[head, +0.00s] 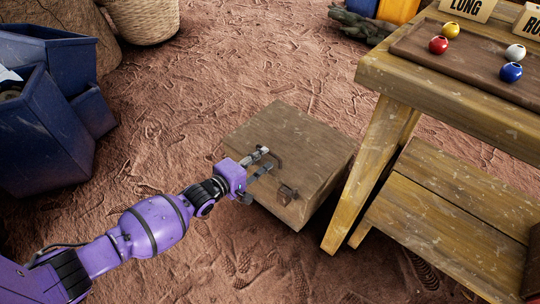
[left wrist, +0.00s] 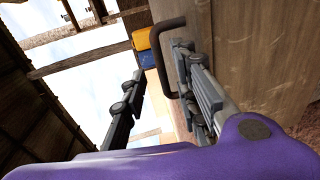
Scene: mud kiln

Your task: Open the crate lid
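The wooden crate (head: 318,187) sits on the ground with its flat brown lid (head: 300,133) closed. A dark, curved handle (head: 277,157) stands on the lid near its front edge and shows large in the left wrist view (left wrist: 157,50). A small metal latch (head: 288,194) is on the crate's front. My left gripper (head: 266,160) is open at the handle. In the left wrist view its fingers (left wrist: 160,65) are apart, with the handle's bar in the gap, close to the right finger. I cannot tell whether they touch. My right gripper is not in view.
A wooden table (head: 440,90) with a lower shelf (head: 450,215) stands close to the crate's right side. It bears a brown board (head: 470,57) with several coloured balls. Blue bins (head: 40,130) stand at the left, a woven basket (head: 143,18) at the back. Ground left of the crate is clear.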

